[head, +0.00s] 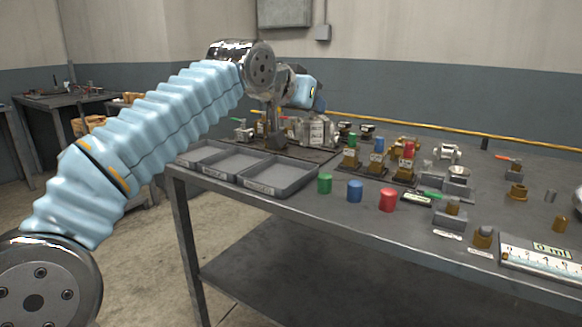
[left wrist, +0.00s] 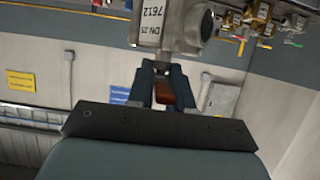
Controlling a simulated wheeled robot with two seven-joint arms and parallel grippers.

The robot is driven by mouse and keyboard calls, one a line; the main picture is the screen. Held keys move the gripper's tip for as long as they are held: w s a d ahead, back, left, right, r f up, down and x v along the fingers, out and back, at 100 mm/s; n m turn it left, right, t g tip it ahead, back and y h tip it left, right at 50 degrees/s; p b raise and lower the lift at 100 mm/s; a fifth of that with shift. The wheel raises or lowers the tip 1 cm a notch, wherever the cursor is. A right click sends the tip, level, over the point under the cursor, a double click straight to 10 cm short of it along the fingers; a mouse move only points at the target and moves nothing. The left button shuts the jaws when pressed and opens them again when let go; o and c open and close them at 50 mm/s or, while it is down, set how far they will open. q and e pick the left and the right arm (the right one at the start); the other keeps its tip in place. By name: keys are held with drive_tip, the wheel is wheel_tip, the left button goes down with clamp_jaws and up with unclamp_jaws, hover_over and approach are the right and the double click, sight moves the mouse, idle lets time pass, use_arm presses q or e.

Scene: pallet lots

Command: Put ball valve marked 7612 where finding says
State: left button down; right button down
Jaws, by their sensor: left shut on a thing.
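The ball valve (left wrist: 175,22), a grey body with a white label reading DN 25 7612, fills the top middle of the left wrist view. My left gripper (left wrist: 163,80) is shut on it, with its reddish-brown handle between the two dark fingers. In the head view my left arm reaches over the back left of the table, and its fingers are hard to make out there. A grey labelled body (head: 316,131) shows below the forearm. Three joined grey trays (head: 282,189) with small unreadable labels lie at the table's left front. My right gripper is not seen.
Green (head: 324,183), blue (head: 355,191) and red (head: 387,200) cylinders stand along the table's front edge. Several brass fittings with coloured tops stand behind them. The trays look empty.

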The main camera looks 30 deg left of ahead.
use_arm(q)
drive_tip(key=shift+w+a+f+b, duration=0.25)
drive_tip(key=shift+w+a+f, duration=0.95)
drive_tip(key=shift+a+f, duration=0.9)
drive_tip(key=shift+w+a+f+b, duration=0.3)
drive_tip(key=shift+w+a+f, duration=0.85)
drive_tip(key=shift+a+f, duration=0.9)
drive_tip(key=shift+w+a+f+b, duration=0.25)
drive_tip(key=shift+w+a+f, duration=0.95)
drive_tip(key=shift+a+f, duration=0.85)
drive_tip(key=shift+d+f, duration=0.2)
drive_tip(key=shift+f, duration=0.05)
drive_tip(key=c, duration=1)
unclamp_jaws()
drive_tip(key=shift+r, duration=0.1)
drive_tip(key=b+v, duration=0.1)
drive_tip(key=v, duration=1.1)
drive_tip(key=shift+d, duration=0.1)
